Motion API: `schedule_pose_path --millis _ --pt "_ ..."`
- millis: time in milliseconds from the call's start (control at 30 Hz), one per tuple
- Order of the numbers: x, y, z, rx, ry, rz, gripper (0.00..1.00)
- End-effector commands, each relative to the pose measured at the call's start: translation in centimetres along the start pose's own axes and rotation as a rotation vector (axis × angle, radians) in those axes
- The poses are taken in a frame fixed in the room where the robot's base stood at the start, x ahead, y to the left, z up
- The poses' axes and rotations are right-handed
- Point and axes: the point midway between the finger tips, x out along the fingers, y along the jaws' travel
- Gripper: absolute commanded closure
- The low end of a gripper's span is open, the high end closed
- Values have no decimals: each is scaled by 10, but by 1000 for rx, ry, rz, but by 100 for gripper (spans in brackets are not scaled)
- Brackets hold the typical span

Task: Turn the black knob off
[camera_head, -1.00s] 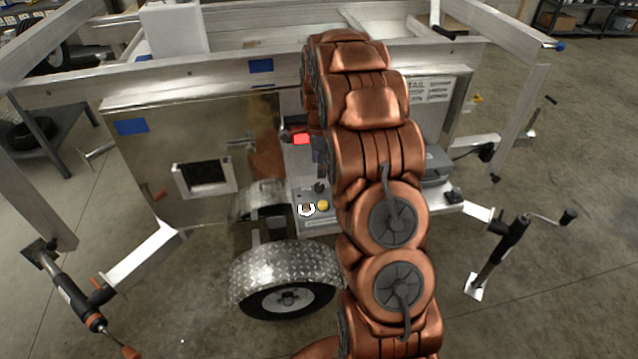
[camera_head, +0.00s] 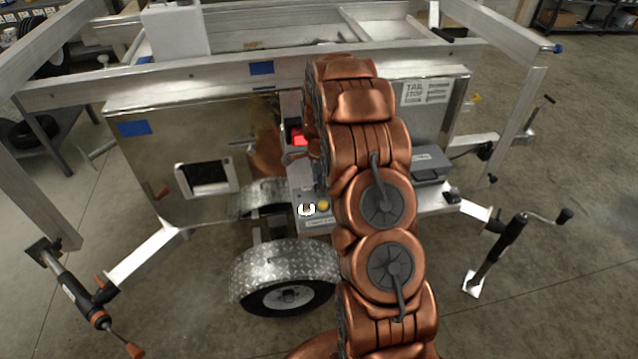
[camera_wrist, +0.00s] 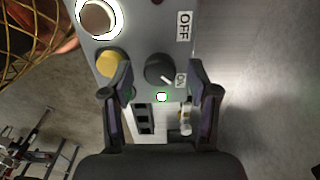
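The black knob (camera_wrist: 158,68) is on a grey control panel (camera_wrist: 140,36) in the wrist view. Its white pointer line slants toward the ON label (camera_wrist: 180,79). The OFF label (camera_wrist: 184,26) is farther up the panel. My gripper (camera_wrist: 160,75) is open, with one dark finger on each side of the knob in the picture. Gaps show between the knob and both fingers; I cannot tell the remaining depth. In the head view the panel (camera_head: 309,197) shows beside my copper arm, which hides my gripper.
A yellow button (camera_wrist: 108,63) sits left of the knob, close to the left finger. A white-ringed round fitting (camera_wrist: 100,18) is above it. Black rocker switches (camera_wrist: 144,118) are below. The aluminium trailer frame (camera_head: 230,75) and a wheel fender (camera_head: 285,262) surround the panel.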

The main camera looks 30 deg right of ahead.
Motion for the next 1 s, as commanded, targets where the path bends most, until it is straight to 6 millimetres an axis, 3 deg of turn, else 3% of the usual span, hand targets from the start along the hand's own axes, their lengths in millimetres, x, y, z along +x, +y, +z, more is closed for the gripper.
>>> schedule_pose_path --millis 67,567,1000 --pt "0 0 0 0 0 0 49" --pt "0 0 0 0 0 0 100" --pt "3 -1 0 -106 0 -3 100"
